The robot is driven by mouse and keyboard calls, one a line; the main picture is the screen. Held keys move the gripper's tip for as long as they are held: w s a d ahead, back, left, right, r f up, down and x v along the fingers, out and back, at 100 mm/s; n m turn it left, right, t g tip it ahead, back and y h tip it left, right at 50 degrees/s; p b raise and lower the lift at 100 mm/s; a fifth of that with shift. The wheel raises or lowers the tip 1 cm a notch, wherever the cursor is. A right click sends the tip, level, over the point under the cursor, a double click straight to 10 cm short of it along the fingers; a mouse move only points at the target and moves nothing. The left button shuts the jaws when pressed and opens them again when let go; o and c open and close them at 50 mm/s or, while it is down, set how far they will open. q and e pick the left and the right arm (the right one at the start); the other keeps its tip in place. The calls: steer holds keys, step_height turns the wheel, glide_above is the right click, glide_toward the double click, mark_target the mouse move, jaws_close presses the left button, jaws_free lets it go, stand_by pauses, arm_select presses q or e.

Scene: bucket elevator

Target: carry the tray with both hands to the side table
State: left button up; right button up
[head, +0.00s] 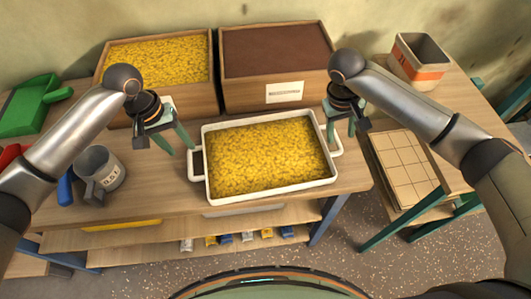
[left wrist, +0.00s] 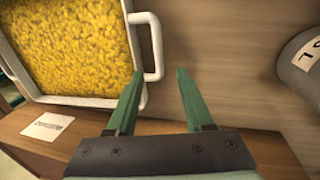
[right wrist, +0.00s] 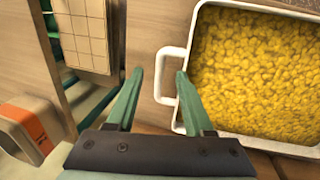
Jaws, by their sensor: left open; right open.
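The white tray (head: 285,190), filled with yellow grain-like pieces, sits on the wooden workbench with a loop handle at each short end. My left gripper (head: 180,150) is open and empty just left of the tray. In the left wrist view its fingers (left wrist: 157,95) point down beside the tray's handle (left wrist: 152,45), apart from it. My right gripper (head: 343,133) is open at the tray's right end. In the right wrist view its fingers (right wrist: 160,85) are either side of the other handle (right wrist: 165,75); I cannot tell whether they touch it.
Behind the tray stand a wooden box of yellow pieces (head: 150,58) and a box of brown material (head: 275,55). A grey mug (head: 100,170) and green dustpan (head: 35,105) are at left. At right is a side table (head: 455,90) with an orange-banded container (head: 418,62).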

mark_target(188, 156)
arm_select(q)
steer(key=shift+d+f, duration=0.25)
steer(key=shift+f, duration=0.95)
steer(key=shift+d+f, duration=0.25)
steer(key=shift+f, duration=0.95)
arm_select(e)
steer(key=shift+d+f, duration=0.25)
steer(key=shift+f, duration=0.95)
steer(key=shift+d+f, duration=0.2)
steer(key=shift+f, duration=1)
arm_select(q)
steer(key=shift+c, duration=0.3)
arm_select(e)
steer(key=shift+c, duration=0.3)
arm_select(q)
jaws_close()
arm_select(e)
jaws_close()
arm_select(q)
steer(key=shift+w+r, duration=0.1)
arm_select(e)
steer(key=shift+w+r, duration=0.1)
